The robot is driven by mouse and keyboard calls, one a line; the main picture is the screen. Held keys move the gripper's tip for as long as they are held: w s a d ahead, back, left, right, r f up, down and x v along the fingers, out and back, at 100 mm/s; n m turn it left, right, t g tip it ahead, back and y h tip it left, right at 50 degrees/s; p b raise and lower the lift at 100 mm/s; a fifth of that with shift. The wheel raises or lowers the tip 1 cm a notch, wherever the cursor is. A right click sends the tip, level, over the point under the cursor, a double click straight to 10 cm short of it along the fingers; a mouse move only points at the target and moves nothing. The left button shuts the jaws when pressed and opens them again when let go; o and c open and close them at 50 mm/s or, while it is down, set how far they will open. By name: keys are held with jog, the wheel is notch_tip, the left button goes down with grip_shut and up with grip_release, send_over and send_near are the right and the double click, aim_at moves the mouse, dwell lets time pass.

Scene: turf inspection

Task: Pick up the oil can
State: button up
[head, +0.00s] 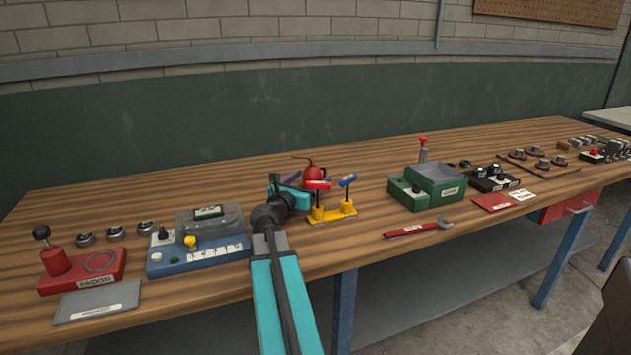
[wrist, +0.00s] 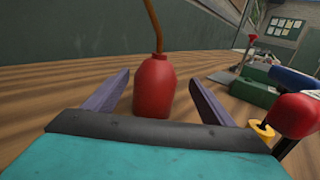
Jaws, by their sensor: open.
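The oil can is red with a thin brown spout. In the head view the oil can (head: 311,170) stands on the wooden bench, partly hidden behind my gripper and a red-topped lever. In the wrist view the oil can (wrist: 154,88) stands upright straight ahead, between the lines of my two fingers. My gripper (wrist: 158,82) is open, with one purple finger on each side of the can and gaps on both sides. In the head view my gripper (head: 291,180) is low over the bench. I cannot tell how deep the can sits between the fingers.
A yellow base (head: 331,215) with red-topped and blue-topped levers stands close on the right of my gripper. A blue panel box (head: 197,255) is to the left. A green box (head: 436,185) and a red-handled tool (head: 412,231) lie to the right. Bench behind the can is clear.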

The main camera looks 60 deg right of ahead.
aim_at(316, 172)
jog(key=shift+w+d, duration=0.1)
jog(key=shift+d, duration=1.05)
jog(key=shift+d, duration=0.1)
jog(key=shift+w+d, duration=0.25)
jog(key=shift+d, duration=0.45)
jog(key=shift+w+d, duration=0.2)
jog(key=shift+d, duration=1.6)
jog(key=shift+r, duration=0.1)
jog(key=c, duration=1.4)
jog(key=shift+r, duration=0.15)
